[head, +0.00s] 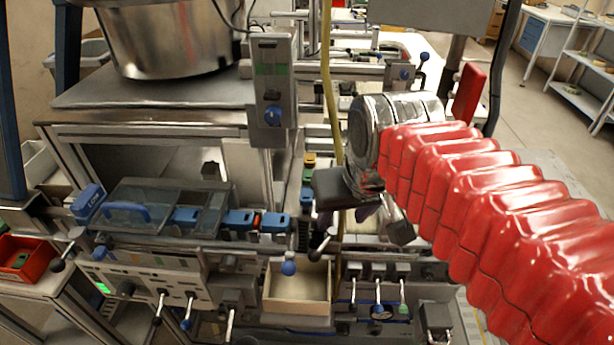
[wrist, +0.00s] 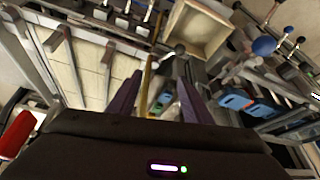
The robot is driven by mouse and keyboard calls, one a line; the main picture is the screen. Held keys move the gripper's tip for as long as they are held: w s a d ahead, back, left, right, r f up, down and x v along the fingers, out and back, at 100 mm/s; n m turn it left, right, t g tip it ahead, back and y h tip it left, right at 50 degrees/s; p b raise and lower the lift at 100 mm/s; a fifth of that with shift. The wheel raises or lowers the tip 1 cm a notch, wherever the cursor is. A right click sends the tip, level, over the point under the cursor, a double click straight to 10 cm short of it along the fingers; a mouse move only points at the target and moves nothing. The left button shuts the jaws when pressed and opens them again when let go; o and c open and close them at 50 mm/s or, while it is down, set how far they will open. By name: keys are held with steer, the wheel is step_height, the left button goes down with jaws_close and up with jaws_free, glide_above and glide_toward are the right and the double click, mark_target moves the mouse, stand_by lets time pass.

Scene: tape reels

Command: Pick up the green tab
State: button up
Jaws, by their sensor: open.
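A small green piece (head: 308,175), which looks like the green tab, sits in a narrow row between a yellowish piece and a blue piece, left of my gripper in the head view. In the wrist view a small greenish piece (wrist: 166,97) shows in the gap between my fingers, beyond their tips; I cannot tell for sure that it is the same one. My gripper (wrist: 160,88) has two purple fingers spread apart with nothing between them. In the head view my gripper (head: 366,212) hangs below the silver wrist, its fingers partly hidden.
A yellow upright hose (head: 331,90) stands close to the left of my gripper. An open cream bin (head: 297,290) is below, with levers and knobs around it. A grey post with a blue knob (head: 272,95) rises at the left. Blue blocks (head: 240,220) line the machine's front.

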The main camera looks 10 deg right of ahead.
steer(key=w+r+m+g, duration=0.1)
steer(key=w+r+g, duration=0.1)
steer(key=w, duration=0.8)
steer(key=w+r+m+g, duration=0.2)
steer(key=w+r, duration=0.2)
steer(key=w, duration=0.7)
steer(key=shift+w+a+r+g, duration=0.25)
steer(key=shift+a+r+g, duration=0.05)
glide_above(308, 177)
steer(key=shift+w+f, duration=0.1)
steer(key=shift+f, duration=4.25)
steer(key=shift+f, duration=2.6)
steer(key=shift+c, duration=0.3)
